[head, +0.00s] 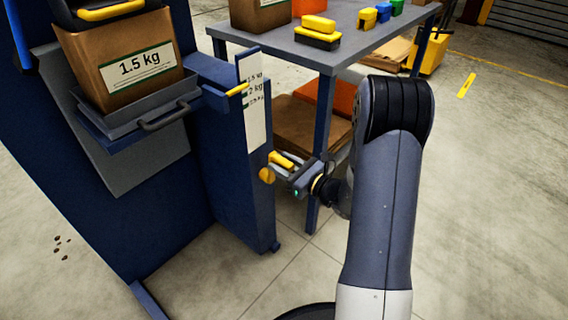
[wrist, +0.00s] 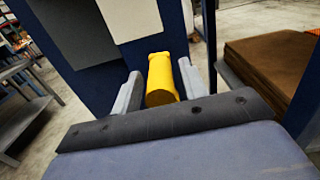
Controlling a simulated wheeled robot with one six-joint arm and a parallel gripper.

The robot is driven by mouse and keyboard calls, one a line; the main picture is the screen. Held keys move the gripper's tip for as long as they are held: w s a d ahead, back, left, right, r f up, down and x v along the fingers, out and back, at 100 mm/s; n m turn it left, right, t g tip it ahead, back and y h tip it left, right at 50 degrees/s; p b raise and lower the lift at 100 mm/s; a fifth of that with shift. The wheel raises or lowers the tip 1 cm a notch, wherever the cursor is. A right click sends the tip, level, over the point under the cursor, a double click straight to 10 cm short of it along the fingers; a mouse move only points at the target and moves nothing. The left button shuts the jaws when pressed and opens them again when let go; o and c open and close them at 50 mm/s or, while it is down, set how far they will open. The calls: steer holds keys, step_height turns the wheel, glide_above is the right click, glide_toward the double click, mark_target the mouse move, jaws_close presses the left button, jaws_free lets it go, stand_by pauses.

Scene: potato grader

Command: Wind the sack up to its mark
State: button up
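The hoist's yellow crank grip (head: 281,161) sticks out beside a round yellow knob (head: 266,175) on the blue column. My gripper (head: 284,168) is at the crank grip. In the wrist view, the grip (wrist: 161,80) lies between the two pale fingers (wrist: 162,85), with narrow dark gaps beside it, so the fingers look open around it. The brown sack (head: 120,85), labelled 1.5 kg, stands on a grey tray (head: 150,113) at the upper left. A white marked scale (head: 256,115) is on the column, with a yellow pointer (head: 237,89) near its upper part.
A grey-topped blue table (head: 345,35) stands behind, carrying yellow, blue and green blocks and another sack. Brown and orange goods (head: 300,120) lie beneath it. A table leg (head: 322,140) is close behind my gripper. The floor in front is clear.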

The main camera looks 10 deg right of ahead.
steer(key=shift+o, duration=0.3)
steer(key=shift+s+d+r, duration=0.1)
steer(key=shift+s+d, duration=0.3)
steer(key=shift+d, duration=0.05)
steer(key=p+v, duration=0.2)
steer(key=v, duration=0.7)
steer(key=shift+s, duration=0.3)
steer(key=shift+d, duration=0.1)
steer(key=b+x, duration=0.2)
steer(key=x, duration=0.9)
steer(key=shift+d, duration=0.5)
steer(key=shift+s+d, duration=0.25)
steer(key=shift+s, duration=0.2)
